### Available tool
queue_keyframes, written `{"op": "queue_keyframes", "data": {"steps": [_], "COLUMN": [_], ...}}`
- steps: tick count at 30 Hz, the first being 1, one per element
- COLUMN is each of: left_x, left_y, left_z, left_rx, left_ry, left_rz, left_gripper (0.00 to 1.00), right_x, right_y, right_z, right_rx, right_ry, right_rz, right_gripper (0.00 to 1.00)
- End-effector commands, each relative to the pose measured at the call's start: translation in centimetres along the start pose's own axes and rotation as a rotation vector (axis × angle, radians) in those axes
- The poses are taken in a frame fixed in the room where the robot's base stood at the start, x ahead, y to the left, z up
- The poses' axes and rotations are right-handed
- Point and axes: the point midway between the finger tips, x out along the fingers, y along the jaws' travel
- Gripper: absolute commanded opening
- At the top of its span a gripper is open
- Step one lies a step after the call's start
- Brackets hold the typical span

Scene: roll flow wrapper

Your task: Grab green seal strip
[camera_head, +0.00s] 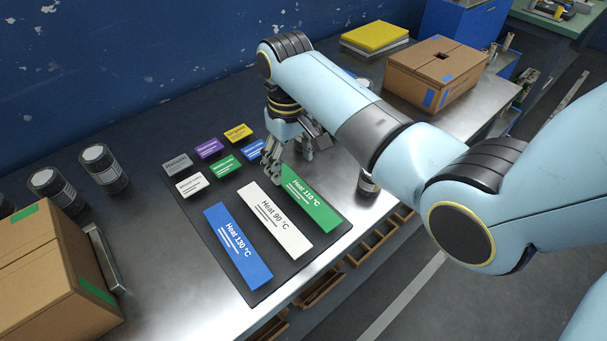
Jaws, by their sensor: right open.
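The green strip (312,204), marked Heat 110 °C, lies on the dark mat (217,243), at the right end of a row of three long strips. My right gripper (287,168) is open and points down over the strip's far end. The fingers partly hide that end. I cannot tell whether they touch the strip. My left gripper is out of view.
A white strip (273,222) and a blue strip (238,248) lie left of the green one. Several small cards, including a green one (225,166), lie behind them. Dark jars (104,170) and a cardboard box (52,280) stand at left, another box (437,73) at the back right.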

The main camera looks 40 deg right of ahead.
Motion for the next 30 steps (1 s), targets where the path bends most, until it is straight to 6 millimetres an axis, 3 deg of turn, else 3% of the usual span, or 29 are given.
{"op": "queue_keyframes", "data": {"steps": [12, 21, 30], "left_x": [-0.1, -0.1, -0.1], "left_y": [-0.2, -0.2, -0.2], "left_z": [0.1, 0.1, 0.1], "left_rx": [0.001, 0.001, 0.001], "left_ry": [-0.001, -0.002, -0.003], "left_rz": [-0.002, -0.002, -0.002], "left_gripper": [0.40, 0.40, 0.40], "right_x": [5.2, 5.6, 5.6], "right_y": [0.4, 0.4, 0.4], "right_z": [0.1, 0.1, 0.1], "right_rx": [0.000, 0.000, 0.000], "right_ry": [-0.001, 0.002, 0.001], "right_rz": [0.000, 0.000, 0.000], "right_gripper": [0.69, 0.68, 0.29]}}
